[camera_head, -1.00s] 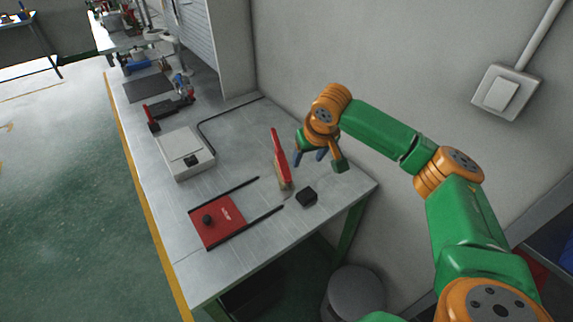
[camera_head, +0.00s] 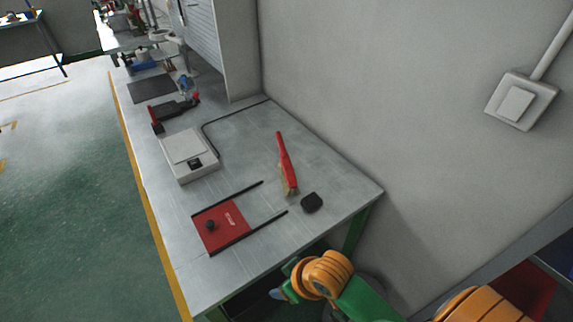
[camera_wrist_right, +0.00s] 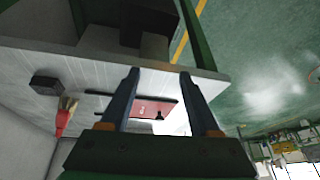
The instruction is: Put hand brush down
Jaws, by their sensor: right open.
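The hand brush (camera_head: 286,165), with a red handle and pale bristles, rests on the grey workbench (camera_head: 242,276) beside a small black block, apart from any gripper. Its red handle and bristles also show at the left of the right wrist view (camera_wrist_right: 65,117). My left gripper is not in view.
A small black block (camera_head: 311,202) lies next to the brush. A red plate (camera_head: 222,226) with a black knob sits between two dark rails. A white scale-like box (camera_head: 190,154) stands farther back. A wall (camera_head: 350,100) borders the bench on the right.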

